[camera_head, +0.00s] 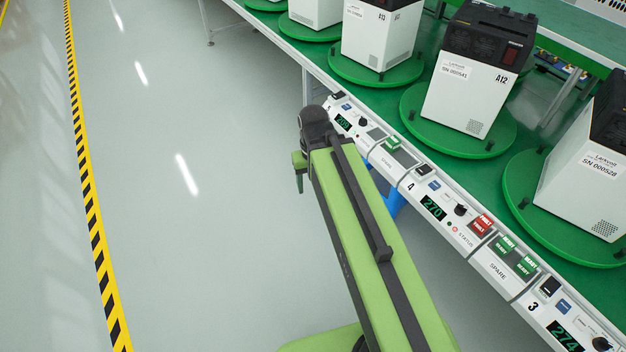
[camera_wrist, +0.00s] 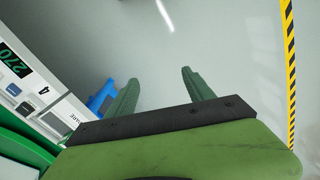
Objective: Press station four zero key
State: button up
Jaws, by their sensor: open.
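Station 4's panel (camera_head: 446,222) lies on the bench's front rail, right of my arm. It carries a "4" label, a black switch (camera_head: 423,169), a small blue key (camera_head: 434,185), a green display (camera_head: 433,207) reading 270, a knob (camera_head: 460,210) and a red indicator (camera_head: 481,224). The key's lettering is too small to read. In the wrist view the display (camera_wrist: 13,62) and blue key (camera_wrist: 13,89) are at the left edge. My gripper (camera_wrist: 160,88) is open and empty over the floor, apart from the panel; in the head view it (camera_head: 299,178) is left of the rail.
White-and-black machines (camera_head: 465,90) stand on green turntables (camera_head: 411,115) behind the rail. Station 3's display (camera_head: 565,337) reads 274. A blue object (camera_wrist: 102,100) is below the rail. Open floor (camera_head: 190,240) lies left, with a yellow-black stripe (camera_head: 92,200).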

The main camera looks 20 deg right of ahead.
aim_at(446, 197)
jog(key=z, duration=1.15)
jog(key=k, duration=0.4)
jog(key=z, duration=0.2)
jog(key=i, duration=0.5)
jog(key=z, duration=0.05)
